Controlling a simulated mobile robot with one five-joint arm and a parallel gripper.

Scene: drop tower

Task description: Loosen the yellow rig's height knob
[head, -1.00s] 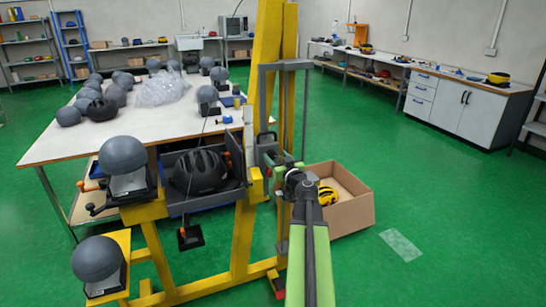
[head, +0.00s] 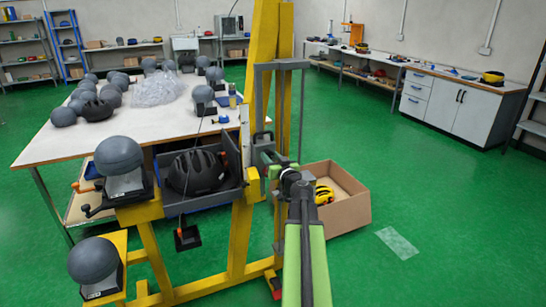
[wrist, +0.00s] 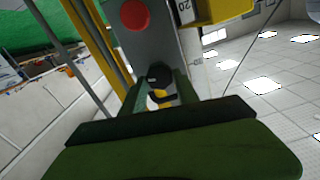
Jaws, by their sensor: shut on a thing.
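The yellow rig (head: 243,225) stands upright in the middle of the head view. It has a grey carriage with a handle frame. My gripper (head: 266,155) reaches the rig's carriage from the right, and its fingertips are hard to make out there. In the wrist view my gripper (wrist: 166,84) has its two green fingers on either side of a black knob (wrist: 158,73) on a grey plate. The gripper is shut on this knob, and the fingers partly hide it. A red round button (wrist: 134,15) sits above the knob on the same plate.
A dark helmet (head: 196,172) sits in a grey tray on the rig. Grey headforms (head: 119,156) stand left of it. A cardboard box (head: 344,212) with a yellow helmet stands on the floor right of the rig. The green floor at right is mostly clear.

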